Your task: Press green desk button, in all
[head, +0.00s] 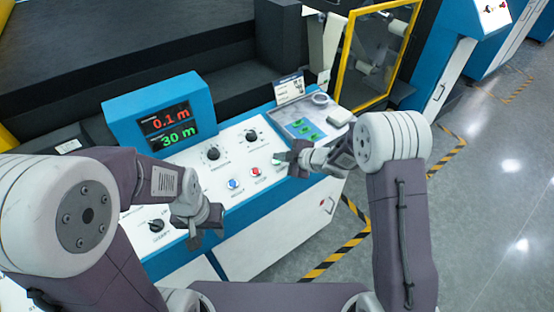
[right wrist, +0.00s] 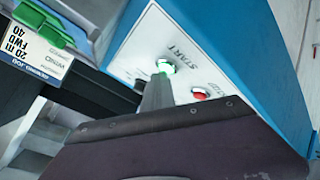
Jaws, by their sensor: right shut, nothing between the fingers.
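The green button (right wrist: 166,67), lettered START, sits on the white panel in the right wrist view, with a pale ring around it. In the head view, my right gripper largely hides it. My right gripper (head: 287,157) is shut and empty at the right part of the desk panel. In the right wrist view, its grey fingers (right wrist: 158,88) point at the green button, with the tip at its lower edge; I cannot tell whether they touch. My left gripper (head: 206,222) hangs empty over the panel's front edge; its finger gap is unclear.
A red button (head: 255,172) and a blue button (head: 232,184) lie left of the right gripper. Black knobs (head: 213,153) and a display (head: 165,128) reading 0.1 m and 30 m are behind. A tray (head: 283,117) with green pieces lies at the back right.

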